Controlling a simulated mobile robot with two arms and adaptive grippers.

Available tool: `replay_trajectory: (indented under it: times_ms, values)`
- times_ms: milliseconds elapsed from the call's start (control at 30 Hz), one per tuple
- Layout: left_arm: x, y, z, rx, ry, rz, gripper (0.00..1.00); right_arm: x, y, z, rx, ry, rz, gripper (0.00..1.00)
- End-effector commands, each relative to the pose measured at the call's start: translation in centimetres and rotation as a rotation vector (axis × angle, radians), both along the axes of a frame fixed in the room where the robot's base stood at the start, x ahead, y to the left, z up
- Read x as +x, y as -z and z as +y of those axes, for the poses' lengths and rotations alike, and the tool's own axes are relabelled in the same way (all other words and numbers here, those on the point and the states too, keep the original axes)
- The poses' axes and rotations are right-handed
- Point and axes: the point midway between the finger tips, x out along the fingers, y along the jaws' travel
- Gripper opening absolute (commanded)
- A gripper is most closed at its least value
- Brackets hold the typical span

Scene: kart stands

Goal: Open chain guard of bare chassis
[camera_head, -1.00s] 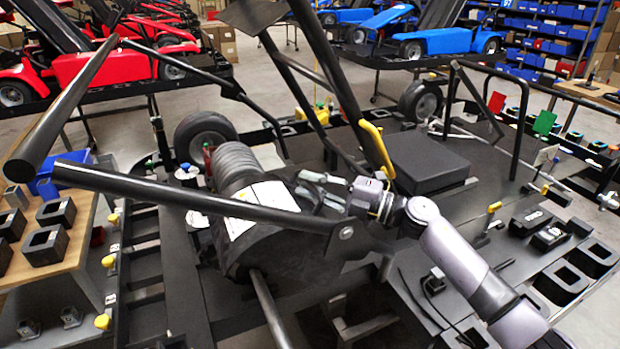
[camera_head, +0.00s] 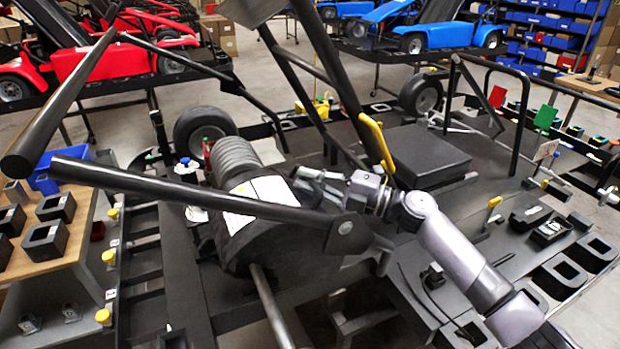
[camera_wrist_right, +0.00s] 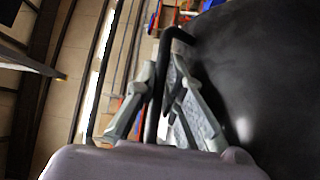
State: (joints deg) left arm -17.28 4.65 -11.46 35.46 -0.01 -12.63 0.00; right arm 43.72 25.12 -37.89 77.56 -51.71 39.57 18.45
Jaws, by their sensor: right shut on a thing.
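The bare chassis (camera_head: 185,290) is a dark flat frame with bars and stands. The chain guard seems to be the dark rounded housing with a white label (camera_head: 265,240) at its middle, partly hidden by a thick black bar. My right gripper (camera_head: 305,180) is at the upper right of this housing. In the right wrist view my right gripper (camera_wrist_right: 163,80) is shut on a thin black bent handle (camera_wrist_right: 178,33) beside a large dark curved surface (camera_wrist_right: 265,75). In the head view the handle is hard to make out behind the fingers. My left gripper is not in view.
A thick black bar (camera_head: 190,195) crosses in front of the housing. A yellow lever (camera_head: 374,140) and a black box (camera_head: 427,158) stand behind and beside my right wrist. A wooden table (camera_head: 75,250) with black blocks is at the left. Karts on stands fill the background.

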Motion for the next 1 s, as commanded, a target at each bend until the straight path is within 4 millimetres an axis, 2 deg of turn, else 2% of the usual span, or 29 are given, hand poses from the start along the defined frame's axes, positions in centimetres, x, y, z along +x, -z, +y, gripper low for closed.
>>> replay_trajectory:
  times_ms: [333, 467, 667, 1000]
  values:
    - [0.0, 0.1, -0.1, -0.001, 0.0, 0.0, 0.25, 0.1, 0.0, -0.1, 0.002, 0.002, -0.002, 0.0]
    - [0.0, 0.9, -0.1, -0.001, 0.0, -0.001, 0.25, 0.3, 0.3, -0.6, 0.02, 0.003, 0.006, 0.0]
    - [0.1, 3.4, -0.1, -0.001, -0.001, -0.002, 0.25, 1.2, 0.9, -2.7, 0.106, 0.004, 0.041, 0.0]
    - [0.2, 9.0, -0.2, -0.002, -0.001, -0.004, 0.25, 3.3, 2.3, -8.0, 0.337, 0.004, 0.135, 0.0]
